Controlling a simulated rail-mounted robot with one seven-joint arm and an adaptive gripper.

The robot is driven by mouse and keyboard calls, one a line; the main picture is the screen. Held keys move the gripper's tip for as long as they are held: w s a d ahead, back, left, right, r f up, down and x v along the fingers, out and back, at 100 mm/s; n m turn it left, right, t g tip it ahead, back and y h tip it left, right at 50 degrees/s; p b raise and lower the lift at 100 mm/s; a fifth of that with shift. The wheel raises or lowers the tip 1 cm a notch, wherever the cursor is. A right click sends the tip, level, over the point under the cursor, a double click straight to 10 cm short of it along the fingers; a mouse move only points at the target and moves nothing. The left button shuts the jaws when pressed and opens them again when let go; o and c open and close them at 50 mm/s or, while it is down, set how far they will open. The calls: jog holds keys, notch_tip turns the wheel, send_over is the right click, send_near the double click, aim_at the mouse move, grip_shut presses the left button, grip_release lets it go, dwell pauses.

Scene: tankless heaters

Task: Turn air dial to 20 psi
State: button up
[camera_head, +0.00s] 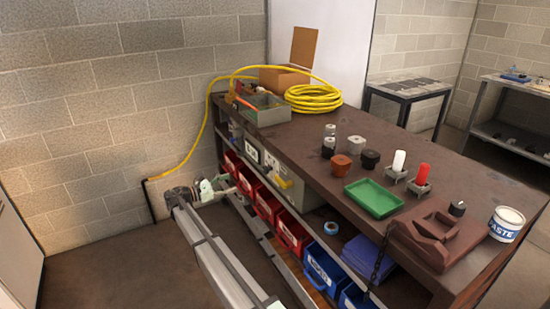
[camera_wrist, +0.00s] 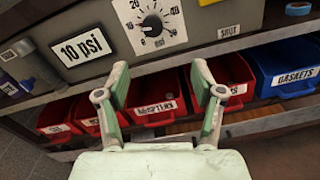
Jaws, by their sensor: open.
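The air dial (camera_wrist: 152,22) is a black knob on a white square plate with a printed scale, at the top middle of the wrist view. Its exact pointer direction is too small to tell. A sign or display beside it to the left reads "10 psi" (camera_wrist: 85,49). Both sit on the front of a grey panel box, which shows on the shelf in the head view (camera_head: 307,197). My gripper (camera_wrist: 160,80) is open and empty, its pale green fingers apart below the dial and not touching it. It also shows left of the panel in the head view (camera_head: 215,187).
Red bins (camera_wrist: 157,97) and a blue gaskets bin (camera_wrist: 288,68) line the shelf below the panel. A yellow handle (camera_head: 285,183) sticks out from the panel. A yellow hose (camera_head: 313,98) and several fittings lie on the bench top (camera_head: 290,130). The floor left of the bench is clear.

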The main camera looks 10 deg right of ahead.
aim_at(264, 170)
jog(key=w+d+n, duration=0.1)
jog(key=w+d, duration=0.1)
jog(key=d, duration=0.3)
jog(key=w+d+n, duration=0.1)
jog(key=w+d, duration=0.1)
jog(key=d, duration=0.4)
jog(key=w+d+n+p, duration=0.1)
jog(key=w+d, duration=0.2)
jog(key=d, duration=0.2)
jog(key=shift+d+r+t, duration=0.25)
jog(key=shift+d+t, duration=0.05)
jog(key=shift+d, duration=0.05)
jog(key=shift+s, duration=0.1)
jog(key=c, duration=1.1)
